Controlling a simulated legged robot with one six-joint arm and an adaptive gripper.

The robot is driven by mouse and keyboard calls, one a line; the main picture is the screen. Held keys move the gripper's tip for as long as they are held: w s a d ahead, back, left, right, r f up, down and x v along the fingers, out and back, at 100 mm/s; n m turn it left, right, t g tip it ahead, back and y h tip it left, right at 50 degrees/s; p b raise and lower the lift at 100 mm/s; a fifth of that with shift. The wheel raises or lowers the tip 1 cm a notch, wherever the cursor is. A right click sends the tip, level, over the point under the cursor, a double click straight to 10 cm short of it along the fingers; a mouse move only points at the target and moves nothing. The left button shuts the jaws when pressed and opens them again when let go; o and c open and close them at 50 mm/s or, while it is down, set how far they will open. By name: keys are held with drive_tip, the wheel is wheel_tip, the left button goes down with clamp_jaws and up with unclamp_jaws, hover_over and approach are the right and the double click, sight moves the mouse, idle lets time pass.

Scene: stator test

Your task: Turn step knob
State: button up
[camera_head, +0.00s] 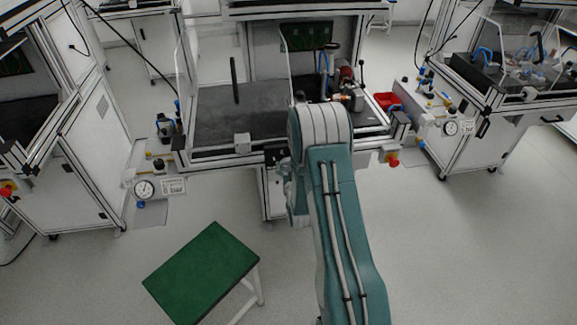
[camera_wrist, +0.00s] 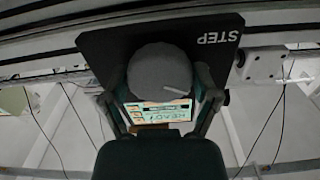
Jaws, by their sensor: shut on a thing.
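The step knob (camera_wrist: 165,72) is a round grey knob with a short white line on its face, in the wrist view. It sits in front of a black plate (camera_wrist: 110,38) with the word STEP on it. My gripper (camera_wrist: 160,84) has one finger on each side of the knob and is shut on it. A small lit display (camera_wrist: 158,112) shows between the fingers, below the knob in the picture. In the head view my arm reaches to the front edge of the middle workbench (camera_head: 235,152), and it hides my gripper and the knob.
A grey box (camera_wrist: 262,64) is beside the plate in the wrist view. A green-topped stool (camera_head: 203,272) stands left of my arm. Gauges (camera_head: 144,190) and red buttons (camera_head: 393,161) stick out from the benches. The floor at right is clear.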

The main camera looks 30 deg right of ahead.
drive_tip(key=shift+s+a+f+n, duration=0.1)
drive_tip(key=shift+f+n, duration=0.15)
drive_tip(key=shift+n, duration=0.55)
drive_tip(key=o, duration=0.9)
drive_tip(key=shift+o, duration=0.3)
drive_tip(key=shift+r, duration=0.1)
drive_tip(key=v, duration=1.1)
drive_tip(key=shift+s, duration=0.35)
